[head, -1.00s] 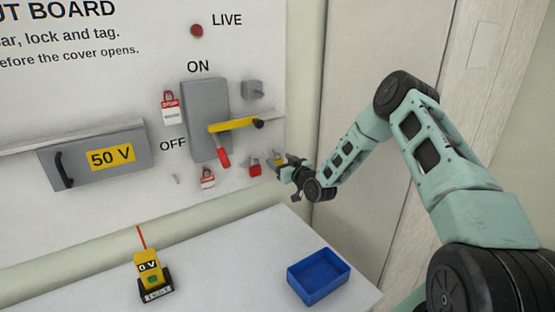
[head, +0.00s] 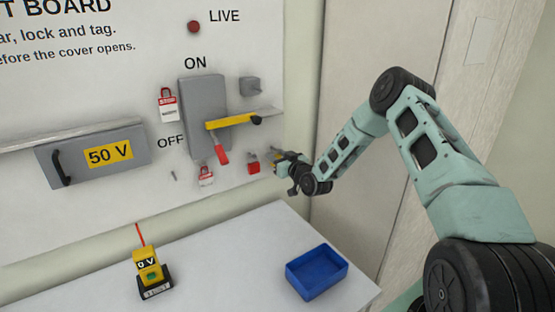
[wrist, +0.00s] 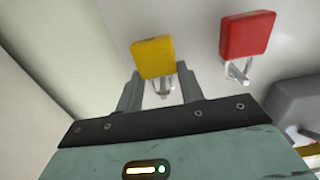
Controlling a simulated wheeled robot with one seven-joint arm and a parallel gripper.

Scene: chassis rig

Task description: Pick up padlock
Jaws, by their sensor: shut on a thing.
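A yellow padlock (wrist: 153,57) is between the fingertips of my gripper (wrist: 160,82) in the wrist view, its shackle toward the palm. My gripper is shut on it. In the head view my gripper (head: 281,164) is at the lower right of the board, and the yellow padlock is small and mostly hidden there. A red padlock (wrist: 247,35) is to the right of the yellow one in the wrist view, apart from my fingers. This red padlock also shows on the board in the head view (head: 253,163).
Red-and-white tags hang nearby. A blue bin (head: 317,290) and a yellow meter (head: 149,268) stand on the white table (head: 225,265), which has free room between them.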

